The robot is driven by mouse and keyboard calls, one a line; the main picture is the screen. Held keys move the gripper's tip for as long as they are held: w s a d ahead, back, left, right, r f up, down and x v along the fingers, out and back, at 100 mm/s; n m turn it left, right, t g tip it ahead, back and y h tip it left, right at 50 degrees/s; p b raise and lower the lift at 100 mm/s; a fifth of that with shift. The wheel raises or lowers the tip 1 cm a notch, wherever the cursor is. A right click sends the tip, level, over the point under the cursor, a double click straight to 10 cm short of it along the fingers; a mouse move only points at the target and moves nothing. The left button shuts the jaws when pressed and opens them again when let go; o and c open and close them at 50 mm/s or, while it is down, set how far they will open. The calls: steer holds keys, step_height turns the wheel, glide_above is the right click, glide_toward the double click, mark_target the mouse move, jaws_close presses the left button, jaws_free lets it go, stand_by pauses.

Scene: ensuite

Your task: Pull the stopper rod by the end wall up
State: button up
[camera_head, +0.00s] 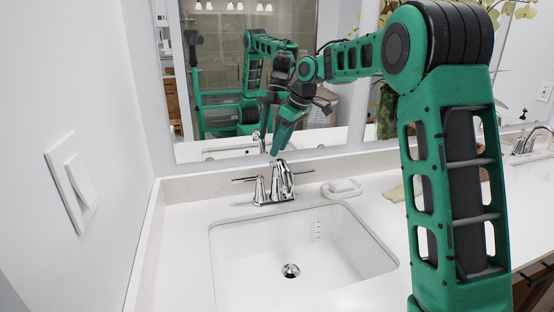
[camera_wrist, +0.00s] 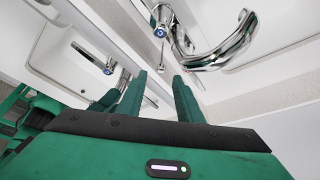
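The chrome faucet (camera_head: 273,187) by the left end wall stands behind the sink, under the mirror. In the wrist view its curved spout (camera_wrist: 228,48) and a handle with a blue dot (camera_wrist: 160,30) show. A thin chrome stopper rod with a small knob (camera_wrist: 161,69) sticks up behind the spout. In the head view I cannot make the rod out from the faucet. My gripper (camera_head: 275,153) points down just above the back of the faucet. In the wrist view its two green fingers (camera_wrist: 158,90) are apart, and the rod's knob appears in line with the gap between them. Contact is not visible.
The mirror (camera_head: 225,80) rises close behind the faucet and reflects my arm. The white sink (camera_head: 300,255) lies in front, with a chrome drain (camera_head: 290,271). A soap dish (camera_head: 341,188) is right of the faucet. A second faucet (camera_head: 530,140) stands far right.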

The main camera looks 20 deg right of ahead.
steer(key=shift+x, duration=2.75)
steer(key=shift+r, duration=0.1)
steer(key=shift+c, duration=0.4)
